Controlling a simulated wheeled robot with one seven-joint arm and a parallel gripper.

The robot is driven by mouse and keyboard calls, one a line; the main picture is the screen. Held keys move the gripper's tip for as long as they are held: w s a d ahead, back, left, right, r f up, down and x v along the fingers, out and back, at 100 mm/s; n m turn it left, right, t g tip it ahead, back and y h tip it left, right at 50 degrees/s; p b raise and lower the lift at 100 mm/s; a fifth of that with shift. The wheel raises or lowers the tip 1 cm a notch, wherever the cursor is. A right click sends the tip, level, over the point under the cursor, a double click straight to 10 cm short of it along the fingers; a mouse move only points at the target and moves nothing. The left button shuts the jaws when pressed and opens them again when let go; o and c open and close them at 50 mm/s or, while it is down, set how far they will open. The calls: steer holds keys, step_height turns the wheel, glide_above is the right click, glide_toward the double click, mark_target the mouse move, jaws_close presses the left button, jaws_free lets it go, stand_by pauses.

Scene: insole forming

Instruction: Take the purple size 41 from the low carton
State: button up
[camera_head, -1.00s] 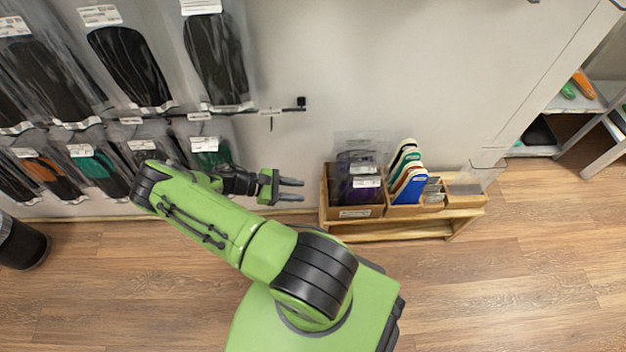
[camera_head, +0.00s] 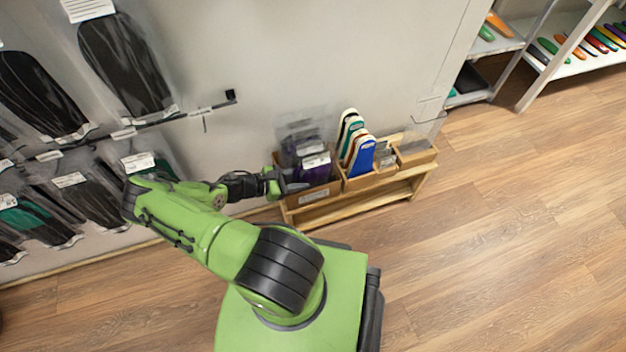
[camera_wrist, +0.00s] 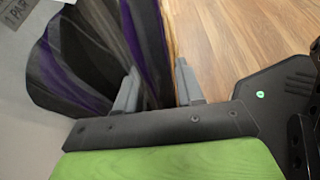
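Purple and black insoles in clear bags (camera_head: 313,165) stand upright in the left carton (camera_head: 312,193) on a low wooden bench. My gripper (camera_head: 292,187) is at the left side of that carton in the head view. In the wrist view my gripper (camera_wrist: 158,85) has its two fingers apart. A purple and black insole (camera_wrist: 150,45) stands between or just beyond the fingers, and another purple and black one (camera_wrist: 75,65) is to the left of the left finger. No firm contact is visible. The size print cannot be read.
Next to the carton stand white, green, orange and blue insoles (camera_head: 358,152) and small boxes (camera_head: 413,150) on the bench (camera_head: 370,200). Bagged black insoles (camera_head: 125,65) hang on wall rails at left. The wooden floor (camera_head: 500,240) is clear at right.

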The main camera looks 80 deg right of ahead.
jaws_close()
steer(key=shift+r, duration=0.1)
